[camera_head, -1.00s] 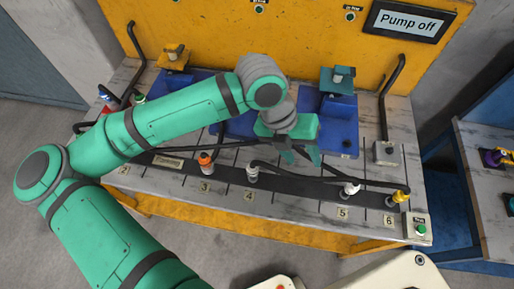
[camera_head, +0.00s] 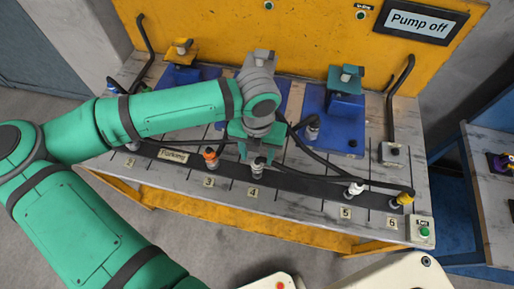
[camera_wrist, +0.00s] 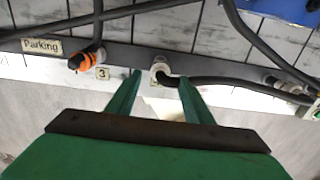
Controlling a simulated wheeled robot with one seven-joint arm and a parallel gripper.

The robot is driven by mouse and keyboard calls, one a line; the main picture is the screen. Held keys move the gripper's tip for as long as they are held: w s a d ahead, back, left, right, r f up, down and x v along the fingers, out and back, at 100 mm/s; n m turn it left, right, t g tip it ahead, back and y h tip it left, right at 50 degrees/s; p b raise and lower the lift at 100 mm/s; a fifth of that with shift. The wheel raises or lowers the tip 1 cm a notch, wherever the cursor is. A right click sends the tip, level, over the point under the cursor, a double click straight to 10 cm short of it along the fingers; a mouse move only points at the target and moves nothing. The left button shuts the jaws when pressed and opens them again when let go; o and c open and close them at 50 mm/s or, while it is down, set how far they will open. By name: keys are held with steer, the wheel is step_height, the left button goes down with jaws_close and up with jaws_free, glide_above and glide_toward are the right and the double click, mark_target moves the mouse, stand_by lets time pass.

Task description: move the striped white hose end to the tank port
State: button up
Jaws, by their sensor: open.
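A whitish hose end with dark bands (camera_head: 257,166) stands in the dark rail by label 4. In the wrist view this hose end (camera_wrist: 160,66) lies between my fingertips, its black hose running right. My gripper (camera_head: 254,155) is open over it; the fingertips also show in the wrist view (camera_wrist: 160,77), one on each side, and I cannot tell whether they touch it. Another white hose end (camera_head: 354,188) stands by label 5; stripes on it are too small to tell. Blue blocks (camera_head: 330,120) stand behind the rail. I cannot tell which port is the tank port.
An orange hose end (camera_head: 210,156) stands left of my gripper and a yellow one (camera_head: 403,198) at the right. Black hoses cross the bench between them. A grey fitting (camera_head: 312,124) sits by the right blue block. A panel (camera_head: 420,22) reads "Pump off".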

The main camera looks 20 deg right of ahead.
mark_target(257, 162)
steer(key=shift+f, duration=2.25)
jaws_close()
steer(key=shift+r, duration=0.45)
steer(key=shift+r, duration=1.45)
